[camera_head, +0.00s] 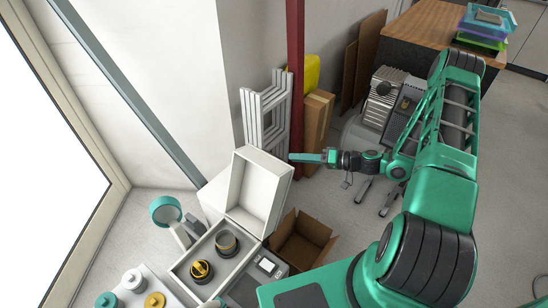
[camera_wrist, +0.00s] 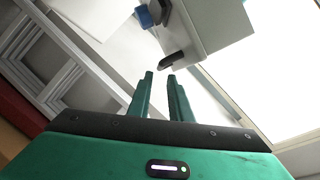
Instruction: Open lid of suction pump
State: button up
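The suction pump (camera_head: 189,292) is a white box at the lower left of the head view, with a yellow-and-black knob and a round tan part inside. Its white lid (camera_head: 235,190) stands raised, tilted back at the far side. My gripper (camera_head: 292,158) is just right of the lid's upper right corner, and I cannot tell whether it touches. In the wrist view my gripper (camera_wrist: 160,76) has its two green fingers apart with nothing between them. Beyond the tips is a white boxy part (camera_wrist: 218,25) with a dark handle (camera_wrist: 172,60); I cannot tell if this is the lid.
An open cardboard box (camera_head: 305,240) stands right of the pump. White folded frames (camera_head: 265,112) lean by a red post (camera_head: 295,80). A teal round item (camera_head: 165,209) is left of the lid. A grey compressor (camera_head: 385,97) stands behind my arm. Floor at right is clear.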

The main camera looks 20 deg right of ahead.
jog(key=x, duration=1)
jog(key=shift+s, duration=0.1)
grip_shut()
